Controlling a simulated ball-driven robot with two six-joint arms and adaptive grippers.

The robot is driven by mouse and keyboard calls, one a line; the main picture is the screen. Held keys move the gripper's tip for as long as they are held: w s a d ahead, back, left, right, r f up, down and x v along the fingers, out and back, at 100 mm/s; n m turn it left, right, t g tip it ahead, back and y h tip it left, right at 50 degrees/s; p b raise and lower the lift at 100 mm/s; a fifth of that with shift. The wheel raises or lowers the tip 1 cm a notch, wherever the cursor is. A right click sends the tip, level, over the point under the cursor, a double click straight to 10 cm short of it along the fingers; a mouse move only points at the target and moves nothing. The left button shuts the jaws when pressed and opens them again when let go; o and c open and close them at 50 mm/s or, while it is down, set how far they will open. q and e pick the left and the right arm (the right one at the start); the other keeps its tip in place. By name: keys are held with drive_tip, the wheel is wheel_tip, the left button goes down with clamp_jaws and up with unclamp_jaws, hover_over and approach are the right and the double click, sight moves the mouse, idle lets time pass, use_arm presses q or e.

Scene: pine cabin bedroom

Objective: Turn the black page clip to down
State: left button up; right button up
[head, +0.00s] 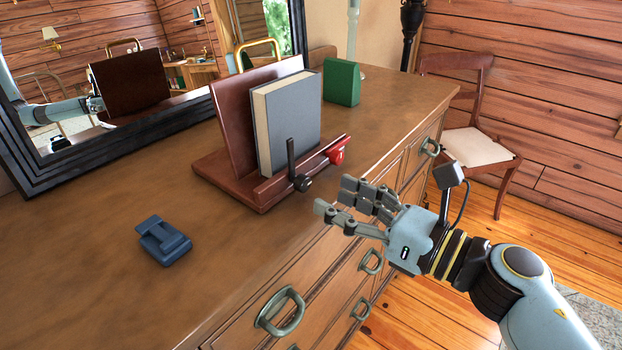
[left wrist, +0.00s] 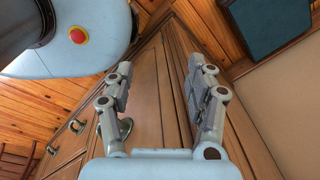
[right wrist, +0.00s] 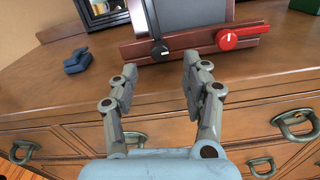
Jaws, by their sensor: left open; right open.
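The black page clip (head: 292,167) is on the front ledge of a reddish wooden book stand (head: 228,125). Its lever points up from a round knob at its base, in front of a grey book (head: 290,122). In the right wrist view the clip (right wrist: 157,40) also stands upright, just left of a red clip (right wrist: 228,39). My right gripper (head: 335,198) is open and empty, in front of the stand and apart from the clip. My left gripper (left wrist: 160,85) is open and empty in the left wrist view, facing the dresser front; it is not directly seen in the head view.
The stand is on a wooden dresser (head: 110,235). A blue block-like object (head: 163,241) lies to the left and a green box (head: 342,82) stands behind to the right. A mirror (head: 150,125) is at the back. A chair (head: 475,145) stands beyond the dresser.

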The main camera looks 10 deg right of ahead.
sight(307, 185)
drive_tip(key=x, duration=0.6)
clamp_jaws()
idle(0.3)
